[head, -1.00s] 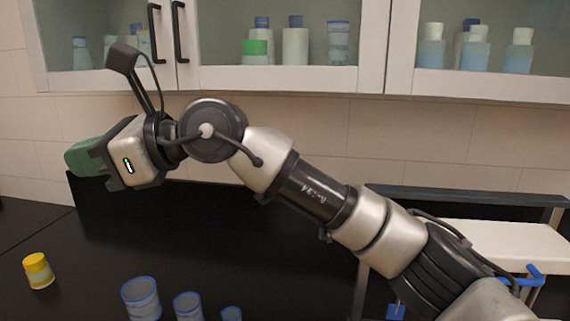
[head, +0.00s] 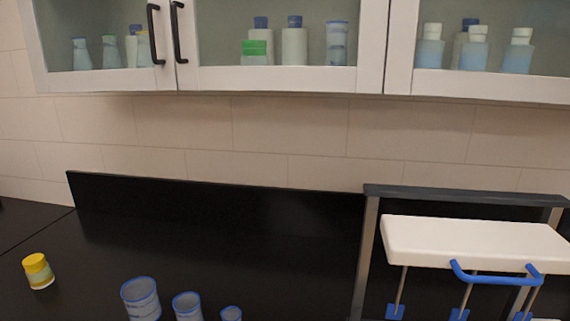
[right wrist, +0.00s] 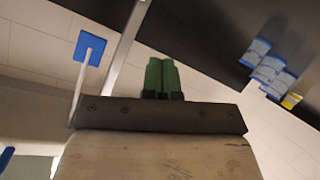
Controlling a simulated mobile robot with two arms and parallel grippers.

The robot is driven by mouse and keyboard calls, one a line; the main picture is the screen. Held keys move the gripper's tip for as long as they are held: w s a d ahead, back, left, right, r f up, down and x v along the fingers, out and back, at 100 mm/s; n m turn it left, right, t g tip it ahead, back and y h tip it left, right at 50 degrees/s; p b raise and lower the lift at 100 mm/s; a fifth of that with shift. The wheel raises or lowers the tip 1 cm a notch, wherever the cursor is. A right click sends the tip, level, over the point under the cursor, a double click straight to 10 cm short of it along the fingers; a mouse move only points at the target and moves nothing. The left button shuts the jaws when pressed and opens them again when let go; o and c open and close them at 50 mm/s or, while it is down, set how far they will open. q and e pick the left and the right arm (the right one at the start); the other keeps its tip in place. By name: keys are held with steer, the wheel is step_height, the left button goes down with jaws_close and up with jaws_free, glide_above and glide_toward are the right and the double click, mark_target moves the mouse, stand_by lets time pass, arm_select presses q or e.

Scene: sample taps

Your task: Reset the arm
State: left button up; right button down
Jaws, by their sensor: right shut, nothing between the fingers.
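My right gripper (right wrist: 162,80) shows in the right wrist view as two green fingers side by side. They are shut with nothing between them and touch no object. My right arm and gripper do not show in the head view. My left gripper is in neither view.
A white block (head: 470,240) with a blue handle (head: 495,276) and rods stands at the right. Blue-rimmed containers (head: 141,299) and a yellow-lidded jar (head: 38,270) are on the dark counter (head: 230,240). Glass-front cabinets (head: 275,79) hang above. The counter's middle is clear.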

steer(key=s+d+f+m+g, duration=0.1)
steer(key=s+d+f+g, duration=0.2)
steer(key=s, duration=0.4)
steer(key=s+d+f+m+g, duration=0.1)
steer(key=s+f+g, duration=0.35)
steer(key=s, duration=0.35)
steer(key=s+d+f+m+g, duration=0.1)
steer(key=s+d+f+g, duration=0.15)
steer(key=s+f, duration=0.35)
step_height(320, 180, down, 22)
steer(key=s+f+g, duration=0.1)
steer(key=s+d+f+g, duration=0.1)
steer(key=s+d+f, duration=0.1)
steer(key=s+f, duration=1.4)
step_height(320, 180, down, 2)
steer(key=shift+s+d+b, duration=0.15)
steer(key=shift+s+b, duration=0.25)
